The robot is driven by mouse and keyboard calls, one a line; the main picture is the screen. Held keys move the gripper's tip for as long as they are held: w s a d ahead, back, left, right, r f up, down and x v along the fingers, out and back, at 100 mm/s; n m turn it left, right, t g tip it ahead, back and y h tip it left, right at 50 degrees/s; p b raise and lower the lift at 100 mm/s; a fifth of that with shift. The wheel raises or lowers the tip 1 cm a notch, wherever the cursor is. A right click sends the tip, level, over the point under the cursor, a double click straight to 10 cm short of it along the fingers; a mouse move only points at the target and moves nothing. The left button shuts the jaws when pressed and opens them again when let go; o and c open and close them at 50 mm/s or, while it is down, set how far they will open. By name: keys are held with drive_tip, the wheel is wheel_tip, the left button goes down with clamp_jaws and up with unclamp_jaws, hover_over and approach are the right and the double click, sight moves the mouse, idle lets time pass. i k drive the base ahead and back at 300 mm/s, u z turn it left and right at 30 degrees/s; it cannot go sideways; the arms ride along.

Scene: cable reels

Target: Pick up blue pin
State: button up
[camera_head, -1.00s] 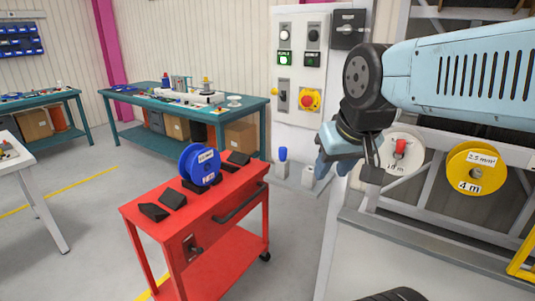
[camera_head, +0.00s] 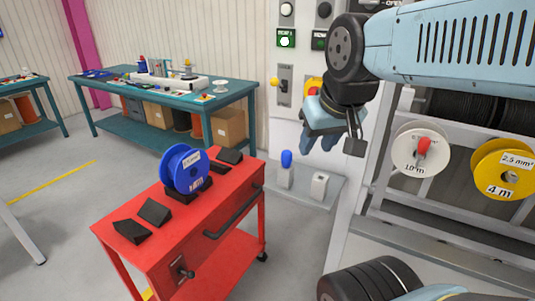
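The blue pin (camera_head: 286,159) stands upright in a small grey-white holder on a low ledge, by the foot of the white control panel. My gripper (camera_head: 317,141) hangs above and to the right of the pin in the picture, in front of the panel. It points downward and appears apart from the pin. Nothing is seen held in it. Its fingers are small and seen at an angle, so their opening is unclear.
A second grey-white holder (camera_head: 319,186) stands right of the pin's holder. A red cart (camera_head: 222,216) carries a blue reel (camera_head: 185,168) and black wedges. A white reel (camera_head: 419,150) with a red pin (camera_head: 424,146) and a yellow reel (camera_head: 502,170) hang on the right rack.

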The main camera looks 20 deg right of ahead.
sight(286, 155)
drive_tip(key=u, duration=0.65)
drive_tip(key=k, duration=1.3)
drive_tip(key=z, duration=0.5)
drive_tip(key=i, duration=1)
drive_tip(key=u, duration=0.1)
